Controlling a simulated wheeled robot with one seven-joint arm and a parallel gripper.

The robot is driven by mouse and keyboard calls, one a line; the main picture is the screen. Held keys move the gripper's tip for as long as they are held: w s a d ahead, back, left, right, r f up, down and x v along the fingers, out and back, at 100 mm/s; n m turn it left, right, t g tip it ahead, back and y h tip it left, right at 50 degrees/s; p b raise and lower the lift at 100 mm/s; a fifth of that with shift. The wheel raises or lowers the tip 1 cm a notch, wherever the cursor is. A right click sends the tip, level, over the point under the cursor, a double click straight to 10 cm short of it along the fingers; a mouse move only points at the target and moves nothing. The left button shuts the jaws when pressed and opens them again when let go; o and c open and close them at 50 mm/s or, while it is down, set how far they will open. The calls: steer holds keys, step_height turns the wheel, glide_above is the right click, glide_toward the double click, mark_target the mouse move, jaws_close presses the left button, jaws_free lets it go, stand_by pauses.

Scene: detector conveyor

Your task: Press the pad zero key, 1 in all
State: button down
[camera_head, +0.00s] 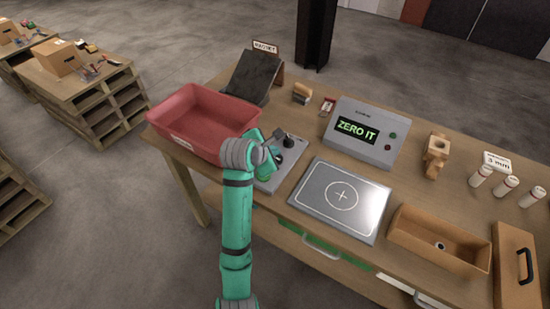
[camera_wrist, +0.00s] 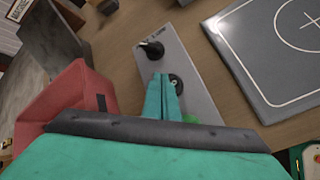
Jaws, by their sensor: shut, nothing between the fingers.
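My gripper (camera_head: 277,140) is shut and empty, above the grey control panel (camera_head: 266,185) to the left of the pad. In the wrist view its closed fingertips (camera_wrist: 162,78) lie over the panel (camera_wrist: 200,100), just left of a round dark control (camera_wrist: 177,83). A black knob (camera_wrist: 152,49) stands farther along the panel, and a bit of green (camera_wrist: 190,118) shows beside the fingers. Labels are too small to read, so I cannot tell which is the pad zero key. Whether the fingertips touch the panel is unclear. The display box (camera_head: 376,113) reads "ZERO IT". The grey pad (camera_head: 320,190) with a circled cross is empty.
A red bin (camera_head: 205,115) stands left of my gripper, close to my forearm. A wooden tray (camera_head: 440,232) holding a small ring lies right of the pad. A wooden block (camera_head: 436,155) and several white vials (camera_head: 506,184) stand farther right.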

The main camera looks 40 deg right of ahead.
steer(key=shift+s+d+f, duration=0.1)
steer(key=shift+s+f, duration=0.15)
steer(key=shift+f, duration=0.1)
steer(key=shift+w+f, duration=0.1)
stand_by(0.4)
steer(key=shift+f, duration=0.4)
stand_by(0.6)
steer(key=shift+w+r, duration=0.15)
steer(key=shift+r, duration=0.65)
steer(key=shift+a, duration=0.2)
